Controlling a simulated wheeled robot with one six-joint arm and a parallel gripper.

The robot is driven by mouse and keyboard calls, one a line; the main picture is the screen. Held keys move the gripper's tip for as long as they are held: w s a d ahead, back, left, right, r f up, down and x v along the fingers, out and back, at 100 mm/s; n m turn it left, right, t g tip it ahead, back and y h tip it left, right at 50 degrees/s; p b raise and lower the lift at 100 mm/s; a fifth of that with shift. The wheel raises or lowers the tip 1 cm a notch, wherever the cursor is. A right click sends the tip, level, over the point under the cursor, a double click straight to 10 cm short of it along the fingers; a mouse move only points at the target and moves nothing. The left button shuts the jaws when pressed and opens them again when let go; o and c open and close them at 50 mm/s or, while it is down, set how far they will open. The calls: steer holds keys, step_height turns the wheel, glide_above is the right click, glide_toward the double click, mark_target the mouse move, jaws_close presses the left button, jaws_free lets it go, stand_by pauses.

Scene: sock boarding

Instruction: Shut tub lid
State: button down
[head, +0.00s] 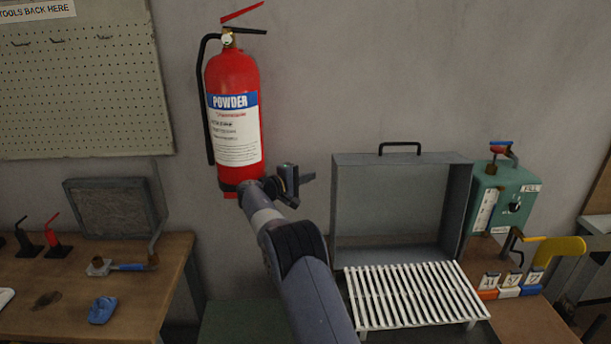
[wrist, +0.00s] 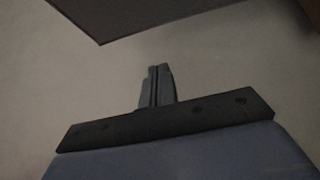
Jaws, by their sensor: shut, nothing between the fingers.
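The tub lid (head: 385,215) is a grey, hollow box-like cover with a black handle (head: 400,148) on its top edge. It stands upright and open against the wall at the right in the head view. Below it is a white slatted rack (head: 415,295); the tub body under it cannot be made out. My gripper (head: 306,178) is to the left of the lid, near its upper-left edge and apart from it in the picture. In the wrist view my gripper (wrist: 156,82) shows its fingers together and empty.
A red fire extinguisher (head: 233,110) hangs on the wall just behind and left of my gripper. A green box (head: 503,195) and a yellow-handled crank (head: 555,250) stand right of the lid. A wooden bench (head: 70,305) is at left. A dark panel (wrist: 140,15) crosses the wrist view's top.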

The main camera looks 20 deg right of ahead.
steer(key=d+p, duration=0.1)
steer(key=d, duration=0.1)
steer(key=s+d+p, duration=0.1)
steer(key=d+p, duration=0.1)
steer(key=d, duration=0.1)
steer(key=shift+d, duration=0.15)
stand_by(0.6)
steer(key=shift+s+b, duration=0.2)
steer(key=shift+b, duration=0.2)
